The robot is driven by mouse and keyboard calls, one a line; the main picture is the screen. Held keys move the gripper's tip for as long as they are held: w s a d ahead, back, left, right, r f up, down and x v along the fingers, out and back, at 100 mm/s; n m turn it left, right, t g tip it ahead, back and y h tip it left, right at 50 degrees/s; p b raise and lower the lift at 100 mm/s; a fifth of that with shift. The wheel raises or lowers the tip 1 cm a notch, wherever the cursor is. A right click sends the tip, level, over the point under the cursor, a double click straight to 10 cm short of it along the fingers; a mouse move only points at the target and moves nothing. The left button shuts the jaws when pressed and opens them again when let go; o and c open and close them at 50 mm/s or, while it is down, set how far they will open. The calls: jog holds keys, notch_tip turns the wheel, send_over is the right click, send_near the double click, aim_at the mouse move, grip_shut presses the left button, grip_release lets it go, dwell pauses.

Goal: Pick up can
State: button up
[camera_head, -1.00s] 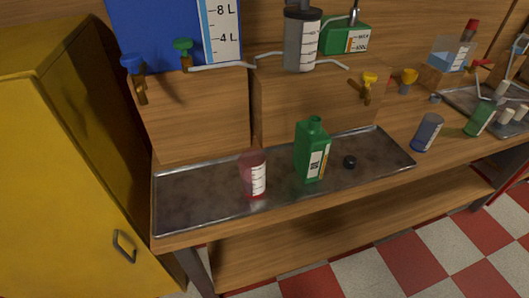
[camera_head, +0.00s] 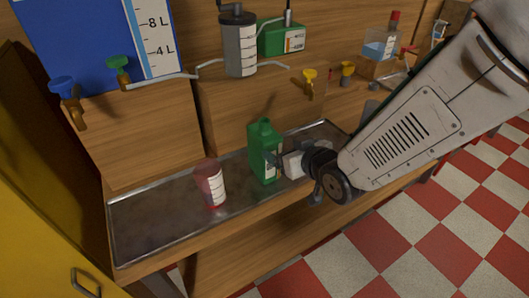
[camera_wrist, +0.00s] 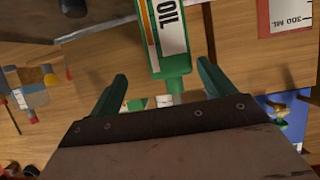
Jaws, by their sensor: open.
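The green can (camera_head: 264,152) stands upright in the metal tray in the head view. My gripper (camera_head: 293,160) is close to its right side. In the wrist view the can (camera_wrist: 172,62), with a white label reading OIL, appears with its neck end towards my gripper. The two green fingers of my gripper (camera_wrist: 162,72) are spread apart, one to each side of the can's neck end in the picture. They are not closed on it. I cannot tell how much depth separates the fingers from the can.
A pinkish clear beaker (camera_head: 209,184) stands in the tray (camera_head: 150,222), left of the can. It also shows in the wrist view (camera_wrist: 287,28). A dark cap (camera_wrist: 73,7) lies near the can. Wooden blocks with a blue tank (camera_head: 95,35) and grey canister (camera_head: 239,48) rise behind.

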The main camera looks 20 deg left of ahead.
aim_at(267, 143)
jog(key=shift+s+a+f, duration=0.15)
jog(key=shift+a+f, duration=0.05)
jog(key=shift+a, duration=0.35)
jog(key=shift+a+f, duration=0.15)
jog(key=shift+a, duration=0.15)
jog(key=shift+y, duration=0.3)
jog(key=x, duration=0.7)
jog(key=shift+f, duration=0.15)
jog(key=c, duration=1.6)
jog(key=shift+r, duration=0.25)
